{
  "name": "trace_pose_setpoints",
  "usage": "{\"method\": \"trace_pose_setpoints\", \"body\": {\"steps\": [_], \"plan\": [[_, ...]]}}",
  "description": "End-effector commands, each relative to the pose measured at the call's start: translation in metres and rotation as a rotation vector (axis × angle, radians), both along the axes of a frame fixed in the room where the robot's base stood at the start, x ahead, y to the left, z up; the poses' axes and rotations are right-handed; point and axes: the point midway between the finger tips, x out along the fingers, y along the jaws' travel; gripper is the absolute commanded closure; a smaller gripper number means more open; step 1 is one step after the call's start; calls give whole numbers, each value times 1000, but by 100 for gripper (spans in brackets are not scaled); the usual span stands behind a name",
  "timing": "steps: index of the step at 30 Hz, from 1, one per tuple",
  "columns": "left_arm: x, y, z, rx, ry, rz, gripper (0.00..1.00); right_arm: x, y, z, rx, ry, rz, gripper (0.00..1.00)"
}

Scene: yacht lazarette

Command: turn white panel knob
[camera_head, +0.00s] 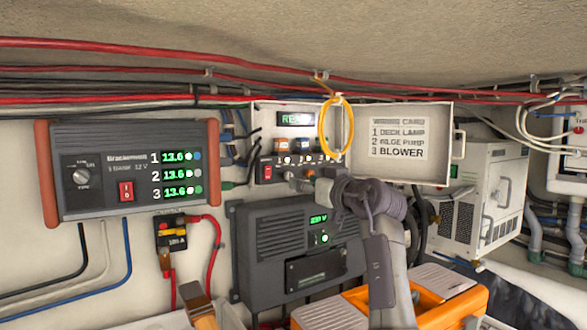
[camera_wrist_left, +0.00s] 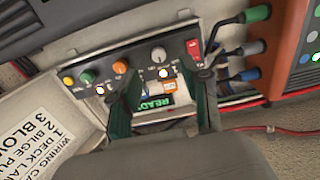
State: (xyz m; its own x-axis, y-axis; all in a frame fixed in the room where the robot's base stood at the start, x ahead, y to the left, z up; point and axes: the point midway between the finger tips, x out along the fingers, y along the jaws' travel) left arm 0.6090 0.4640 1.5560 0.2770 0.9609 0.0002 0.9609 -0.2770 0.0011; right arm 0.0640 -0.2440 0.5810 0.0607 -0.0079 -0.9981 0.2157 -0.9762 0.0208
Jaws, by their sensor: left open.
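The white panel knob (camera_wrist_left: 158,54) sits on a dark control strip (camera_wrist_left: 108,62) between the red rocker switch and an orange knob. My left gripper (camera_wrist_left: 168,82) is open. Its two dark green fingers lie to either side below the knob in the left wrist view, and no contact shows. In the head view my left gripper (camera_head: 304,184) reaches in front of the strip inside the open panel box. It hides part of the strip there, and I cannot clearly make out the white knob. My right gripper is in neither view.
The red switch (camera_wrist_left: 193,47), orange knob (camera_wrist_left: 120,67) and green knob (camera_wrist_left: 87,76) share the strip. The opened door with the wiring card (camera_head: 400,142) stands to the right. A yellow cable loop (camera_head: 323,126) hangs above my gripper. A grey charger box (camera_head: 262,245) is below.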

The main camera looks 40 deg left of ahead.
Motion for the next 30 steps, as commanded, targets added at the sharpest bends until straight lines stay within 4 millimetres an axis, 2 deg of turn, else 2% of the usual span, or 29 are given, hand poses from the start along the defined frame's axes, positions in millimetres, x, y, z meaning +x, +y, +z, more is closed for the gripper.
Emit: {"method": "trace_pose_setpoints", "body": {"steps": [1,6,9,14,22,30], "plan": [[3,11,5,-1,2,2,53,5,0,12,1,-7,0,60],[11,39,4,0,3,1,53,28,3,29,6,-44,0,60],[15,49,2,0,3,0,53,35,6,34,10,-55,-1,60],[17,57,0,0,1,-1,53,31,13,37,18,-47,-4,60],[17,58,-1,0,1,-2,53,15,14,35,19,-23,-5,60],[17,58,0,0,1,-2,98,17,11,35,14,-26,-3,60]]}}
